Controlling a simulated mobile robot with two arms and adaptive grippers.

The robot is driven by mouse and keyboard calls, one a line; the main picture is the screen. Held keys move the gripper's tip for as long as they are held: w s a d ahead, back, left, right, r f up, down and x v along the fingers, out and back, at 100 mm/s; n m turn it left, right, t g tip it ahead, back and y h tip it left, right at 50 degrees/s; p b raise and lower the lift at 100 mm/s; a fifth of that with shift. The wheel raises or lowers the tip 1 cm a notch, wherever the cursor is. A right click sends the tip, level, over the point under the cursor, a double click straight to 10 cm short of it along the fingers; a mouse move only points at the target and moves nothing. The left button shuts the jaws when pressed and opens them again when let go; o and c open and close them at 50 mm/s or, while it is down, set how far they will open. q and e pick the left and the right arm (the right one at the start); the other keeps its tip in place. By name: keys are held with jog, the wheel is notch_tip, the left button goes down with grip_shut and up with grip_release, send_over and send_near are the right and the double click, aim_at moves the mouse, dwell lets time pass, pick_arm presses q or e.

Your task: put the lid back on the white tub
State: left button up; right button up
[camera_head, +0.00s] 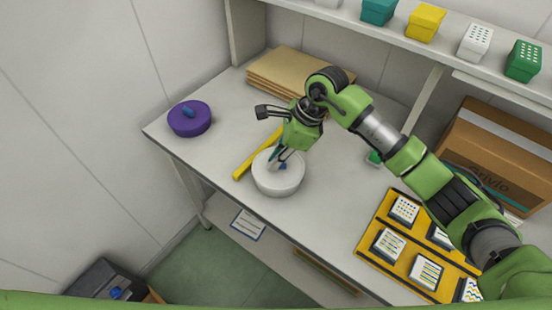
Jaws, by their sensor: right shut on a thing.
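The white tub (278,187) stands on the grey table, near its front edge. A white lid (293,172) with a blue knob sits at the tub's top and looks level. I cannot tell whether it is fully seated or slightly above the rim. My right gripper (277,161) points down from above and is shut on the lid at its knob, partly hiding the knob and the lid's far side. My left gripper is not in view.
A purple tub (189,120) with a blue knob stands at the table's left end. A yellow bar (244,169) lies just behind the white tub. Brown boards (290,65) lie at the back.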

jog(key=shift+f+b, duration=0.2)
jog(key=shift+b, duration=0.65)
dwell(1.1)
jog(key=o, duration=1.2)
jog(key=shift+r+p, duration=1.4)
jog(key=shift+r, duration=2.15)
grip_shut()
